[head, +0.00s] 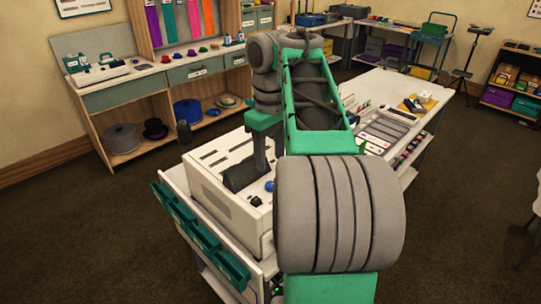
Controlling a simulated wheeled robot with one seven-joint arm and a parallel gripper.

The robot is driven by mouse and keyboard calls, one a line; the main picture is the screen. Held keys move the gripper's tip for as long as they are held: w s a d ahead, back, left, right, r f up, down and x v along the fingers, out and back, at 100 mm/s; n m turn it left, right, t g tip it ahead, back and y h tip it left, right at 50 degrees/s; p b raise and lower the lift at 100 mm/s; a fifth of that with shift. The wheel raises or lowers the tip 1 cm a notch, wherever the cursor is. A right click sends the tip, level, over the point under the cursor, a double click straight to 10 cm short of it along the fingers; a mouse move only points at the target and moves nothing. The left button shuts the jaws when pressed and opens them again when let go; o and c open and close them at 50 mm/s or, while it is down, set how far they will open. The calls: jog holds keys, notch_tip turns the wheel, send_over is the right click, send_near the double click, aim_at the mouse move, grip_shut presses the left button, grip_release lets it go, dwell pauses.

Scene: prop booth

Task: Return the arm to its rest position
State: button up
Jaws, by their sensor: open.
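My arm reaches forward over a white table (175,178) in the head view. My gripper (260,158) points down at the arm's far end, close above or in front of a cream box-shaped unit (225,200) with slots on its top. It is open, with nothing seen between its fingers. Its fingertips are partly hidden, and I cannot tell if they touch the unit. A dark rounded piece (243,174) and a blue knob (269,186) show beside them.
Teal bins (200,236) hang on the table's left side. A white counter (400,100) with cards and trays extends behind my arm. Shelves with hats (155,128) and a blue tub (187,110) stand at the back left.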

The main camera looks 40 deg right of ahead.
jog(key=shift+f, duration=0.1)
jog(key=a+f+t, duration=0.2)
jog(key=a+f, duration=0.3)
jog(key=a, duration=0.9)
jog(key=s+a+f+m+t, duration=0.1)
jog(key=s+a+f, duration=0.5)
jog(key=f, duration=0.3)
jog(key=shift+s+a+f+m, duration=0.15)
jog(key=shift+s+f+m, duration=0.15)
jog(key=shift+s+f, duration=0.05)
